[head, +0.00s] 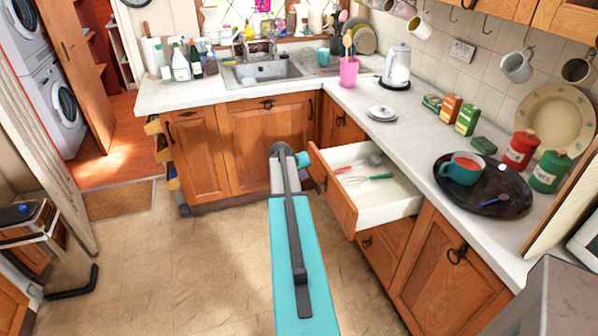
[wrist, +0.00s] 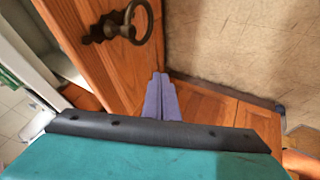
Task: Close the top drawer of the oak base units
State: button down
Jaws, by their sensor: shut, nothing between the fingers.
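The top drawer (head: 387,212) of the oak base units stands pulled out on the right-hand run, with a white inside and an oak front. A whisk with a green handle (head: 378,177) and a red-handled utensil (head: 343,170) lie in it. In the wrist view, the oak drawer front (wrist: 88,52) fills the upper left, with its dark ring handle (wrist: 138,22). My gripper (wrist: 160,80) is shut and empty, its purple fingers close to the drawer front, below the handle in the picture. I cannot tell whether they touch it. The fingers are not clearly visible in the head view.
Oak cupboard doors (head: 448,262) sit beside and below the drawer. The worktop (head: 385,135) above holds a dark tray (head: 462,202) with a teal mug (head: 460,172). The tiled floor (head: 180,250) to the left is clear.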

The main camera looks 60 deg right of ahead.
aim_at(318, 177)
jog(key=shift+s+d+f+p, duration=0.25)
jog(key=shift+s+d+p, duration=0.35)
jog(key=shift+d, duration=0.4)
jog(key=shift+s+d+f+p, duration=0.25)
jog(key=shift+s+d+p, duration=0.3)
jog(key=shift+d, duration=0.45)
